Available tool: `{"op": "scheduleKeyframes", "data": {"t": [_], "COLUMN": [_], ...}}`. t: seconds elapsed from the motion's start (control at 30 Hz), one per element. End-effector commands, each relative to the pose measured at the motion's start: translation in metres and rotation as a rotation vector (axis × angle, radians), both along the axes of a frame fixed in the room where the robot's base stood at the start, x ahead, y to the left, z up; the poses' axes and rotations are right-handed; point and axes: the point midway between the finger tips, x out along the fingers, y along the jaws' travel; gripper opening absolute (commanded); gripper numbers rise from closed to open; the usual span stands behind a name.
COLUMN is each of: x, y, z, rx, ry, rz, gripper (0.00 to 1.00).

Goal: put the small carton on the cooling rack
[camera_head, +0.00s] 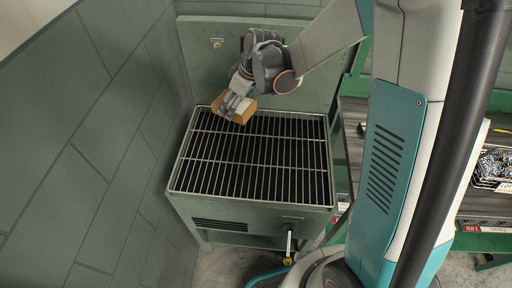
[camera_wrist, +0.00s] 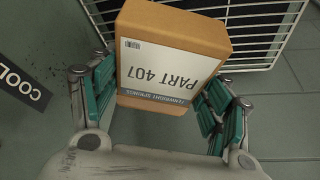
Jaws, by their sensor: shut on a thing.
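The small carton (camera_wrist: 174,50) is an orange-brown box with a white label reading "PART 407", upside down in the wrist view. In the head view the carton (camera_head: 234,107) is at the back left of the cooling rack, tilted. My gripper (camera_wrist: 158,100) is shut on it, with teal fingers on its left and right sides. My gripper (camera_head: 236,98) also shows in the head view above the rack's back edge. The cooling rack (camera_head: 262,165) is a wire grid on a green cabinet. I cannot tell whether the carton touches the wires.
The rack's surface is otherwise empty. A green back panel (camera_head: 200,58) rises behind it, and a tiled green wall or panel (camera_head: 110,130) lies to the left. A bench with a box of dark small parts (camera_head: 494,166) is at the right. A dark "COOL…" sign (camera_wrist: 22,88) shows in the wrist view.

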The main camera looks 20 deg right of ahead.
Motion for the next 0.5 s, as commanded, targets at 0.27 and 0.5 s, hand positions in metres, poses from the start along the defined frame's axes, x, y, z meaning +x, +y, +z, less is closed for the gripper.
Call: {"op": "scheduleKeyframes", "data": {"t": [0.27,0.5], "x": [0.020,0.024], "y": [0.037,0.045], "z": [0.048,0.047], "rx": [0.000,0.000], "ry": [0.001,0.000], "rz": [0.329,0.410], "gripper": [0.36,0.36]}}
